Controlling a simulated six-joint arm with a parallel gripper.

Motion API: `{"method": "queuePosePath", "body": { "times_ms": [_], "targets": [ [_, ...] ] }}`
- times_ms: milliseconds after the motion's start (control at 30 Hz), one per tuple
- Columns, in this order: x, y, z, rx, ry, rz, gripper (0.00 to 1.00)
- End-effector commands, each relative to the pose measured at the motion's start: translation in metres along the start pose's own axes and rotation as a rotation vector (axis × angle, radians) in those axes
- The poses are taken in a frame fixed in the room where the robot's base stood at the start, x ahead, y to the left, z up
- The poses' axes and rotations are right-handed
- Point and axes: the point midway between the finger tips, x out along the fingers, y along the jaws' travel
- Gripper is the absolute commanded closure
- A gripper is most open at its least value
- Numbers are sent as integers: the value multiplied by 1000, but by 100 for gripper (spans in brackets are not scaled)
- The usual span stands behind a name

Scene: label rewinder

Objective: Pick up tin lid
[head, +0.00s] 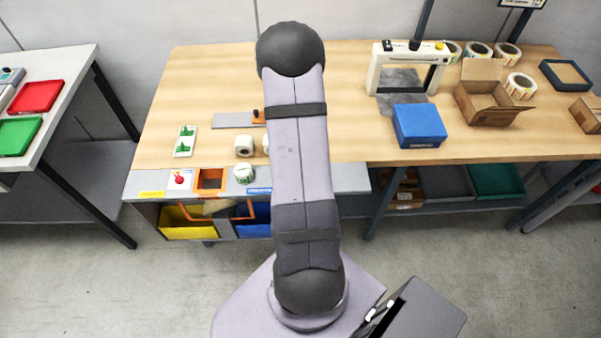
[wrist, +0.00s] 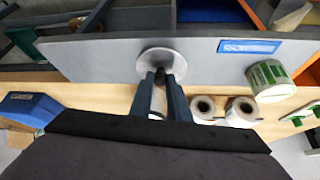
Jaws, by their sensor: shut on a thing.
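The tin lid (wrist: 158,54) is a pale grey round disc in the wrist view, with a dark middle part between my fingertips. My gripper (wrist: 164,78) is shut on that middle part. The lid shows against the grey front strip (wrist: 100,56) of the bench; I cannot tell whether it touches the strip. In the head view my arm hides both the gripper and the lid.
A green-and-white roll (wrist: 268,80) and two white rolls (wrist: 203,107) lie right of my gripper in the wrist view. A blue label (wrist: 249,46) is on the strip. In the head view, a blue box (head: 419,126) stands on the bench (head: 360,80).

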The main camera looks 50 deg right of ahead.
Motion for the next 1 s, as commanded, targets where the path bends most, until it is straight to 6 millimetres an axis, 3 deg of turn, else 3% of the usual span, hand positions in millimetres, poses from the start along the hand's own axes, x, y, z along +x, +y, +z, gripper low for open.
{"method": "queuePosePath", "body": {
  "times_ms": [333, 733, 1000],
  "targets": [
    [-20, 0, -13, 1, 5, -1, 100],
    [-74, 0, -43, 2, 3, -1, 100],
    [-86, 0, -49, -1, 0, -1, 100]
  ]
}}
